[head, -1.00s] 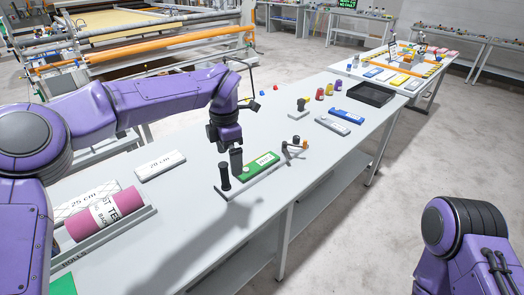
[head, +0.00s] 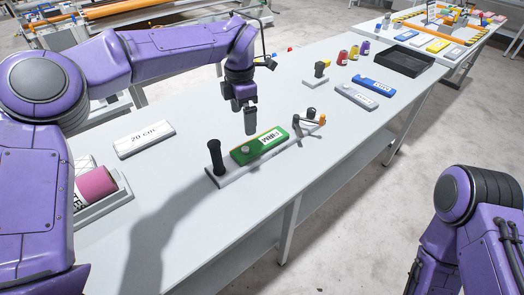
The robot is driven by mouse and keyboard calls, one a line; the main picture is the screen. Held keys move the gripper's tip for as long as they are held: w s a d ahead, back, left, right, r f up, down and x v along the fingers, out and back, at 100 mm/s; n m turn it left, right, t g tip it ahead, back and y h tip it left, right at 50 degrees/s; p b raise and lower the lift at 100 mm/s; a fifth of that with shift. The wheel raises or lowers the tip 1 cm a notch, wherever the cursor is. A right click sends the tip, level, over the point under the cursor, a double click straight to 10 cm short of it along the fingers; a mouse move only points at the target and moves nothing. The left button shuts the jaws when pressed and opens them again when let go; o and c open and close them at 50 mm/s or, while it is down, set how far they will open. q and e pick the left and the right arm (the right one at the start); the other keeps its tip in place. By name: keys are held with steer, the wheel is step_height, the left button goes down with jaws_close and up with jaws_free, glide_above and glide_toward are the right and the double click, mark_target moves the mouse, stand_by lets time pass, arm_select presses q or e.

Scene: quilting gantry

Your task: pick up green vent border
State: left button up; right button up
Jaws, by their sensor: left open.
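My left gripper (head: 244,122) points down, open and empty, just above and behind the green piece in the picture. A gap to it is hard to judge. My right gripper is out of view.
A white "20 cm" block (head: 144,139) and a pink roll in a tray (head: 97,187) lie to the left. A grey piece (head: 356,97), a blue piece (head: 375,86), several thread cones and a black tray (head: 405,61) are farther back right. The front table surface is clear.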

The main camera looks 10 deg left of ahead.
mark_target(245, 148)
arm_select(q)
step_height(245, 148, down, 12)
steer(key=shift+r+p, duration=0.1)
steer(key=shift+p, duration=0.85)
steer(key=c, duration=1.1)
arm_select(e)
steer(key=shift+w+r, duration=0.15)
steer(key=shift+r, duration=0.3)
